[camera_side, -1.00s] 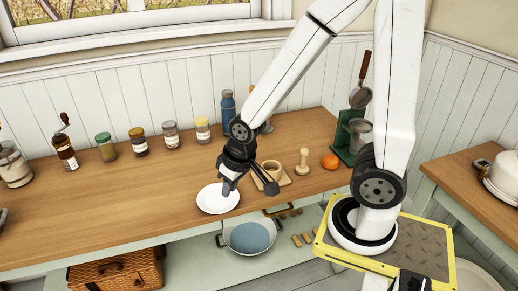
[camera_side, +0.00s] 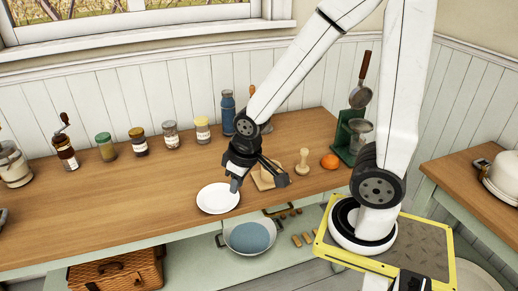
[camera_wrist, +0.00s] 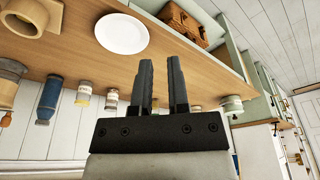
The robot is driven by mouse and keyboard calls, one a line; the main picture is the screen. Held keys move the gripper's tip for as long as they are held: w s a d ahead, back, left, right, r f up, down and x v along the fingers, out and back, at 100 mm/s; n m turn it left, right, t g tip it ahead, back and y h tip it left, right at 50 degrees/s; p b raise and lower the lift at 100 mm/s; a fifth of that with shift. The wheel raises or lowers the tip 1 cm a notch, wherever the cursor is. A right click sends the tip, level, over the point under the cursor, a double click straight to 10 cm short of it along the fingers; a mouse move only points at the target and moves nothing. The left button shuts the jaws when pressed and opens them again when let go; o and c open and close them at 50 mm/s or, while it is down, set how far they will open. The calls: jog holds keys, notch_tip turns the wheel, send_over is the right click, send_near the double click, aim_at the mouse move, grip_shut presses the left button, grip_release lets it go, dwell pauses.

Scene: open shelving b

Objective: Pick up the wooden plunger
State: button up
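The wooden plunger (camera_side: 302,161), pale with a rounded knob and a wider foot, stands upright on the wooden counter in the side view. I cannot make out the plunger in the wrist view.
A white plate (camera_side: 218,198) lies left of my gripper. An orange (camera_side: 330,161) and a green stand (camera_side: 346,143) are right of the plunger. Several jars and a blue bottle (camera_side: 228,107) line the back.

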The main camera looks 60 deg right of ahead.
dwell(0.4)
jog(key=o, duration=0.9)
jog(key=shift+c, duration=0.2)
jog(key=m+g, duration=0.3)
jog(key=m, duration=1.5)
send_near(304, 149)
notch_tip(304, 149, down, 5)
jog(key=shift+s+f, duration=0.1)
jog(key=shift+s, duration=0.05)
jog(key=shift+a+f, duration=0.1)
jog(key=shift+f, duration=1.25)
